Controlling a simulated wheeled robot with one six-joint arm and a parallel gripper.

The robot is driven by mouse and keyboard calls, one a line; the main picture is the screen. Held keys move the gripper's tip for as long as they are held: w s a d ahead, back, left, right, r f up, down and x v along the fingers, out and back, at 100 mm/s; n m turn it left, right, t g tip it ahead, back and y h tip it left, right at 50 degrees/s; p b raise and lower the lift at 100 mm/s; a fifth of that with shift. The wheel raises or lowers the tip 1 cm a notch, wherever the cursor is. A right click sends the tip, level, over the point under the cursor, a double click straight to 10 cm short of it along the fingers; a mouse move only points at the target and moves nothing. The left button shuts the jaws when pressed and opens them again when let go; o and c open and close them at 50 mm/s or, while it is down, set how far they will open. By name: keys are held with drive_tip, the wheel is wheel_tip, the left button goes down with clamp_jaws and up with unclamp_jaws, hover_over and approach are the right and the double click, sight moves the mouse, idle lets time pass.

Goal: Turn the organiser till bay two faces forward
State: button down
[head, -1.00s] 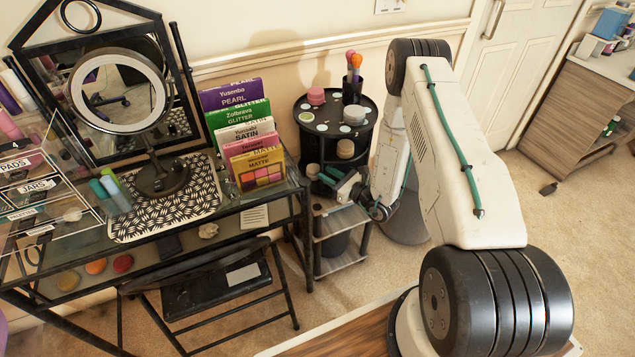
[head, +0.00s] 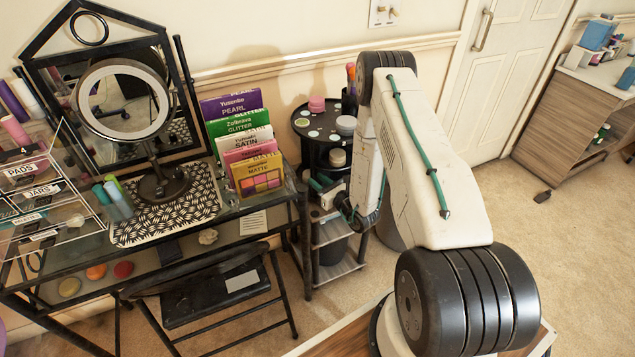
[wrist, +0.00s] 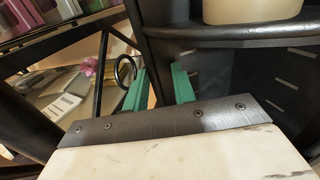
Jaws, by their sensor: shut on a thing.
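The organiser (head: 313,150) is a round black tiered carousel with a pink jar and pale discs on top. It stands on a small shelf stand right of the desk. My gripper (head: 322,186) is low at its front side, partly hidden by my arm. In the wrist view the two green fingers (wrist: 160,88) are either side of a dark upright part of the organiser (wrist: 157,45), shut on it. A tan jar (wrist: 250,10) sits on a tier above. Bay numbers cannot be read, so I cannot tell which bay faces forward.
The glass-topped desk (head: 262,205) with upright palettes (head: 240,140) and a ring-light mirror (head: 122,100) is left of the organiser. A folding chair (head: 215,290) stands in front of it. A wooden cabinet (head: 572,115) is far right.

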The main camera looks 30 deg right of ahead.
drive_tip(key=shift+w+d+r, duration=0.15)
drive_tip(key=shift+d, duration=0.15)
drive_tip(key=c, duration=1.6)
unclamp_jaws()
drive_tip(key=s, duration=0.5)
drive_tip(key=s+d, duration=0.1)
drive_tip(key=s, duration=0.2)
